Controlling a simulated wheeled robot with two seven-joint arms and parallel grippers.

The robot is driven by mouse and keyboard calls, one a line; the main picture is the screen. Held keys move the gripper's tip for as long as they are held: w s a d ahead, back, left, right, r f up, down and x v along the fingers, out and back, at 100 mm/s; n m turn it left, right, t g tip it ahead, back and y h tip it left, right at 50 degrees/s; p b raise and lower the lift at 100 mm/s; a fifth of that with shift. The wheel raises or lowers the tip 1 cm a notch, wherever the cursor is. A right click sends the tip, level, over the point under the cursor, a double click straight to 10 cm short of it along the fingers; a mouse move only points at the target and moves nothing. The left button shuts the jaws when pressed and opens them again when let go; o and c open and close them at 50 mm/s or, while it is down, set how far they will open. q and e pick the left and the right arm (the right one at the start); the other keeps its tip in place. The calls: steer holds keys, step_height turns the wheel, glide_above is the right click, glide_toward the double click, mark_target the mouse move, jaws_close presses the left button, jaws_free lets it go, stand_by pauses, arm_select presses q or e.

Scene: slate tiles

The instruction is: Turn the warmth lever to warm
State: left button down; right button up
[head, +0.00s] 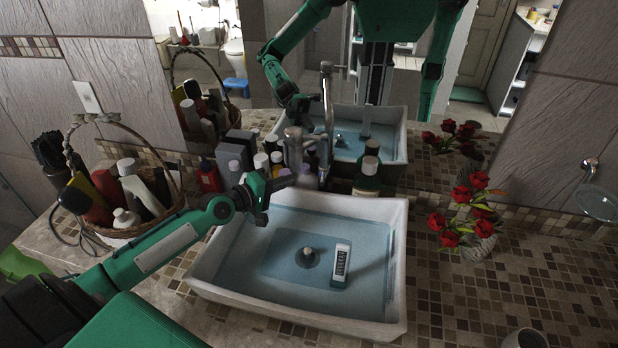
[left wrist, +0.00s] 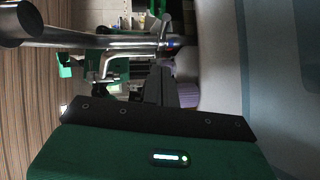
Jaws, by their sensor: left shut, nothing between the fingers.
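The chrome faucet (head: 327,110) stands behind the white sink, with its tall part upright among bottles. In the left wrist view the faucet (left wrist: 90,40) lies across the top left, and a thin chrome piece with a small blue mark (left wrist: 170,43) shows near its end. I cannot tell which way the warmth lever is turned. My left gripper (head: 275,183) is over the sink's back left corner, in front of the faucet. Its fingers (left wrist: 160,85) are shut and empty, apart from the chrome. My right gripper is not directly in view.
The white sink (head: 398,235) has a blue interior holding a small white labelled object (head: 341,265). A basket of bottles (head: 130,232) stands at left. Bottles crowd the faucet, including a dark green one (head: 367,180). Red flowers (head: 470,205) stand at right. A mirror is behind.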

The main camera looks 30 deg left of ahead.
mark_target(322, 181)
arm_select(q)
steer(key=w+d+f+p, duration=0.1)
steer(key=w+d+p, duration=0.2)
steer(key=w+d, duration=0.1)
steer(key=shift+w+d, duration=0.25)
steer(key=shift+d, duration=0.25)
steer(key=shift+f, duration=0.1)
steer(key=shift+d+p, duration=0.65)
steer(key=shift+d, duration=0.6)
steer(key=shift+a, duration=0.15)
